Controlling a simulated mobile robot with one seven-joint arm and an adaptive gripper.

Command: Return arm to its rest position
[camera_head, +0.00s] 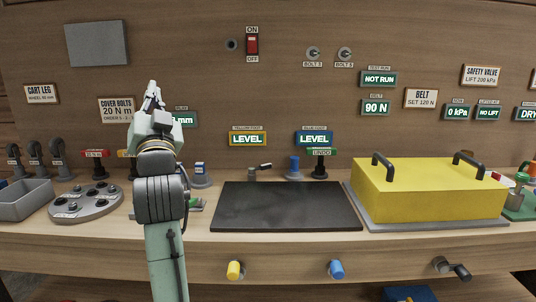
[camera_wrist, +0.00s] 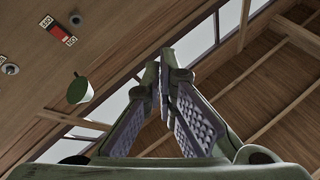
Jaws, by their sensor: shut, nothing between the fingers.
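My gripper (camera_head: 152,92) is raised in front of the wooden back wall in the head view, left of the middle, with its fingers pointing up. The fingers are shut with nothing between them. My arm stands upright below it, above the bench. In the wrist view my gripper (camera_wrist: 164,64) points up toward the ceiling beams and its fingertips meet. The arm hides part of the bench and some wall signs behind it.
A black mat (camera_head: 285,226) lies on the bench (camera_head: 300,258) in the middle. A yellow box with black handles (camera_head: 430,195) stands at the right. A grey round plate (camera_head: 86,210) and a grey bin (camera_head: 25,205) are at the left. The air around the gripper looks clear.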

